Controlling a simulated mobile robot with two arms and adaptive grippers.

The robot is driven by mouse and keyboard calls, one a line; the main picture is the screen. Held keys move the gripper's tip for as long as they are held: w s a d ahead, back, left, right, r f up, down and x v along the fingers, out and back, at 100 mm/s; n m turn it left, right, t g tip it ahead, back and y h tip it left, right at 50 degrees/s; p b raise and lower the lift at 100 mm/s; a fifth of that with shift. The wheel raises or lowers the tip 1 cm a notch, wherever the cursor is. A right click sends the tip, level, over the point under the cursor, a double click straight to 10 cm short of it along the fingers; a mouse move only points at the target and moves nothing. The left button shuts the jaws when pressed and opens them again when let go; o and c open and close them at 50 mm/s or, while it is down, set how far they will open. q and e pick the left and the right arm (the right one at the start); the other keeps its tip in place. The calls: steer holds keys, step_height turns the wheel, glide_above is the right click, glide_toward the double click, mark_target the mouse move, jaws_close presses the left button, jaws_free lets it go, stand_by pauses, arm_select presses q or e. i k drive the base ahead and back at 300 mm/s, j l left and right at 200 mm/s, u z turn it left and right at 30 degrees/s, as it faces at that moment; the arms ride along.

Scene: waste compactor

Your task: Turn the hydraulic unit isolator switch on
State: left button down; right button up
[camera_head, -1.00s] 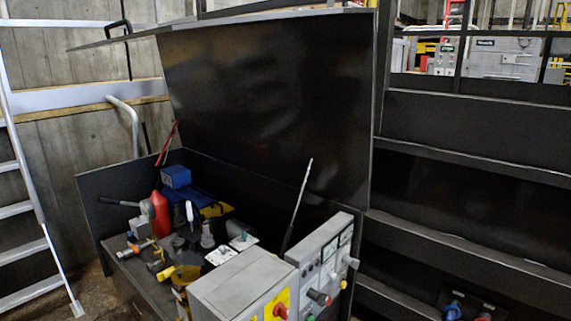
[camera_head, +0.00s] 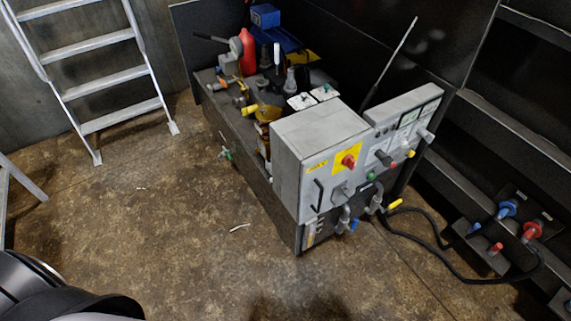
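The hydraulic unit (camera_head: 250,190) stands on the floor right of the middle, a dark box with equipment on top. On its front is a grey electrical cabinet (camera_head: 287,168). A red rotary switch (camera_head: 348,161) on a yellow plate (camera_head: 343,152) is on the cabinet's front face; it looks like the isolator, and I cannot tell its position. Beside it is a grey panel (camera_head: 398,125) with knobs and a green button (camera_head: 371,176). Neither of my grippers is in view.
A metal ladder (camera_head: 108,80) leans at the upper left. Black hoses (camera_head: 440,262) run along the floor from the unit to blue and red couplings (camera_head: 506,208) at the right. The brown floor in front and to the left is mostly clear.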

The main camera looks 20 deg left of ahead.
mark_target(349, 161)
steer(key=j+z, duration=0.15)
steer(key=j, duration=0.85)
steer(key=k+j+z, duration=0.2)
steer(key=j, duration=0.85)
steer(key=k+l+z, duration=0.1)
steer(key=l+z, duration=0.15)
steer(key=z, duration=0.25)
